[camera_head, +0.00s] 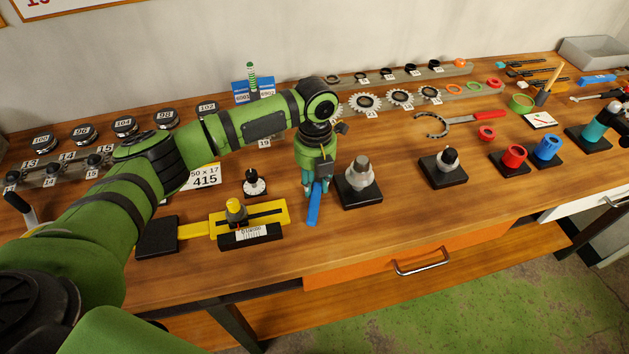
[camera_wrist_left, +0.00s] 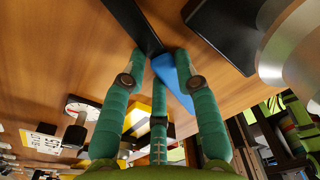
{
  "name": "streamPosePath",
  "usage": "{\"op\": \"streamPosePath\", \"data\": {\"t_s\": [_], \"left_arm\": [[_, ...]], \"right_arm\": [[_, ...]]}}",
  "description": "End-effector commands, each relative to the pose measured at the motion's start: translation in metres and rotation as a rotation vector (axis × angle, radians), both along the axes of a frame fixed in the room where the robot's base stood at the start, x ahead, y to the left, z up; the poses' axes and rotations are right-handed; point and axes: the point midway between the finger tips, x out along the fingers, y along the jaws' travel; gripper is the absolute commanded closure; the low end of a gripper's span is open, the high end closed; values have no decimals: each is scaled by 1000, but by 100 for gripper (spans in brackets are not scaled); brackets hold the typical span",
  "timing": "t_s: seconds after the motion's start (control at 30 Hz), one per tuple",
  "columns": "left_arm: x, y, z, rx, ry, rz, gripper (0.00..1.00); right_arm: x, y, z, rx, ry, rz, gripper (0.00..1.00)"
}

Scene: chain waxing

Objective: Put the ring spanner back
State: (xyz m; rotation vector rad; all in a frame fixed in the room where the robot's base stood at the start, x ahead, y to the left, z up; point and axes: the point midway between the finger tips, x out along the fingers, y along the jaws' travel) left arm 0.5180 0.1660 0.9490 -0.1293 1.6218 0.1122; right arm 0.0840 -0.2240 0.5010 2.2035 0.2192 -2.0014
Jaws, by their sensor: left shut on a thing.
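My left gripper (camera_head: 317,186) is low over the middle of the bench, shut on a blue-handled tool (camera_head: 314,208), which appears to be the ring spanner. In the left wrist view the gripper's green fingers (camera_wrist_left: 160,72) close around it, with the blue part (camera_wrist_left: 181,84) between and beyond the fingertips. A dark flat bar (camera_wrist_left: 132,22) runs from the fingertips to the top edge; I cannot tell whether it belongs to the tool. No ring end shows. My right gripper is not in view.
A black block with a metal fitting (camera_head: 361,185) stands close to the right of the gripper. A yellow gauge (camera_head: 262,213) and a small dial (camera_head: 254,184) are to the left. A red-handled hook wrench (camera_head: 474,117) lies further right. Bare wood lies between the two fitting blocks.

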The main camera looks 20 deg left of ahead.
Motion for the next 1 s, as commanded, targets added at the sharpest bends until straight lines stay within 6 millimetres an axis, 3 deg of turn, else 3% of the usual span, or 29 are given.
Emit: {"op": "streamPosePath", "data": {"t_s": [0.1,0.47,0.5,0.53,0.57,1.0], "left_arm": [[-5,0,-11,2,14,0,100],[-6,-1,-14,1,19,1,100],[-6,-1,-15,1,19,1,57],[-6,-1,-15,0,19,1,45],[-6,-1,-15,0,19,1,42],[-5,1,-15,7,16,0,42]], "right_arm": [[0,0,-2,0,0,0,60],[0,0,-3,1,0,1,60],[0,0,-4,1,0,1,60],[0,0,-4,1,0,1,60],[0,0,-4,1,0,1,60],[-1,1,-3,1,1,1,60]]}}
